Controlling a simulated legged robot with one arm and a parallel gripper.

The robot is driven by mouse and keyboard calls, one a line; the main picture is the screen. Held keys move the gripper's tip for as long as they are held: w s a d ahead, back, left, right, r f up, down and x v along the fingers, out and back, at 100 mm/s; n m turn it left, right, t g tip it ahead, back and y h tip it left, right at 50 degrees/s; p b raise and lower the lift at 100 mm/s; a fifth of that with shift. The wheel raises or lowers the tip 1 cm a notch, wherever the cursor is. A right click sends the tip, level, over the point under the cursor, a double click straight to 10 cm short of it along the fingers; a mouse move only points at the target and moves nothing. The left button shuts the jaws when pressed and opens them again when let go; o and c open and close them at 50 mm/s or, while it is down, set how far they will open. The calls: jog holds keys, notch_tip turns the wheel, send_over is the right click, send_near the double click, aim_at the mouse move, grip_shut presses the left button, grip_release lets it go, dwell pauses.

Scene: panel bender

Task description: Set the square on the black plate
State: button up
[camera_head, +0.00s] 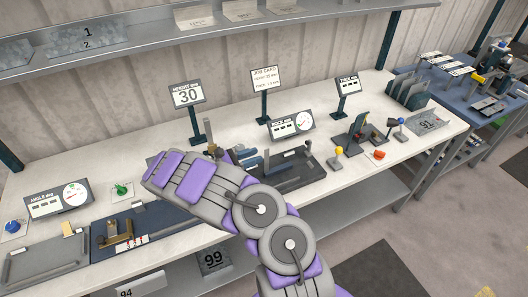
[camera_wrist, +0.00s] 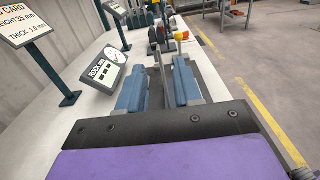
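My gripper (camera_wrist: 160,85) points along the bench with its two blue fingers apart. A thin dark grey upright piece (camera_wrist: 163,68) shows between or just beyond them; it may be the square, but I cannot tell. I see no finger clearly pressed on it. In the head view my gripper (camera_head: 254,161) is low over the left part of the black plate (camera_head: 296,180), partly hidden by my purple and grey arm. The black plate bears a small upright piece (camera_head: 307,147) at its back right. The plate's edge also shows right of the fingers in the wrist view (camera_wrist: 207,84).
A ROCK gauge (camera_head: 291,125) stands behind the plate, near the sign posts (camera_head: 264,85). A yellow knob (camera_head: 338,151) and a red knob (camera_head: 379,155) are to the right. A navy plate (camera_head: 150,219) with a brass piece (camera_head: 117,234) lies left.

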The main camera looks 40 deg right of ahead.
jog(key=v, duration=0.6)
jog(key=s+d+r+m+g+y, duration=0.2)
jog(key=s+r+m+g+y, duration=0.2)
jog(key=s+r+m+y, duration=0.85)
jog(key=s+a+r+m+t+y, duration=0.3)
jog(key=s+a+t+y, duration=0.2)
jog(key=s+a, duration=1.5)
jog(key=s+t, duration=0.1)
jog(key=s, duration=0.3)
jog(key=shift+a, duration=0.4)
jog(key=shift+w, duration=0.1)
